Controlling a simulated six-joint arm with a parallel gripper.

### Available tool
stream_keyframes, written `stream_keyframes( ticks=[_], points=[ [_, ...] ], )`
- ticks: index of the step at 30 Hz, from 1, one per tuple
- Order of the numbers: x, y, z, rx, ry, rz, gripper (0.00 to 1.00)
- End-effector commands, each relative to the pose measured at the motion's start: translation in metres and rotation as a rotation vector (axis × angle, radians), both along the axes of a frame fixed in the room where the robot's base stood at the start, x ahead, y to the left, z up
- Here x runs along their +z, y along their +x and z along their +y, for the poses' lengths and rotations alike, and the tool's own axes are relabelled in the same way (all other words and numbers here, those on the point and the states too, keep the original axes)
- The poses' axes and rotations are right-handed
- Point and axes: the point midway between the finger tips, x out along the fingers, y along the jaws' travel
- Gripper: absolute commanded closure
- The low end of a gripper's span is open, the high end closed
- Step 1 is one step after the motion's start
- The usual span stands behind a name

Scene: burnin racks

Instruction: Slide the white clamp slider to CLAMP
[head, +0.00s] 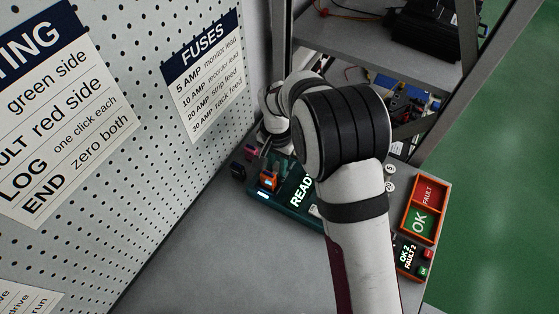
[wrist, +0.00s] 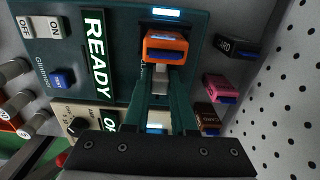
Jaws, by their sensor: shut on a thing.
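The teal test panel (wrist: 115,80) lies below the wrist camera, with a lit READY display (wrist: 94,55). An orange module (wrist: 165,47) is seated in the panel near a lit white strip. Just below it is the pale clamp slider (wrist: 160,79). My gripper (wrist: 161,83) has its two teal fingers on either side of the slider and is shut on it. No CLAMP marking can be read; fingers cover part of the panel.
Pink (wrist: 220,88), brown (wrist: 207,120) and black (wrist: 235,46) modules stand right of the panel, near the pegboard (wrist: 285,90). ON/OFF switches (wrist: 41,27) and a blue button (wrist: 63,79) are at left. An orange-rimmed FAULT/OK tray (head: 443,211) stands at the bench's right edge.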

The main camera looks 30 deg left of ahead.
Motion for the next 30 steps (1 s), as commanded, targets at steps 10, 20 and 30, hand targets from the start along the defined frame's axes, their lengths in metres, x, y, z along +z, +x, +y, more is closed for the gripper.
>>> stream_keyframes(
  ticks=[10,20,30],
  points=[
    [0.000,-0.002,0.000,-0.003,-0.001,0.006,0.45],
    [0.016,-0.001,0.001,-0.002,0.001,0.002,0.45],
    [0.113,-0.001,0.001,-0.003,0.003,0.001,0.45]
  ],
)
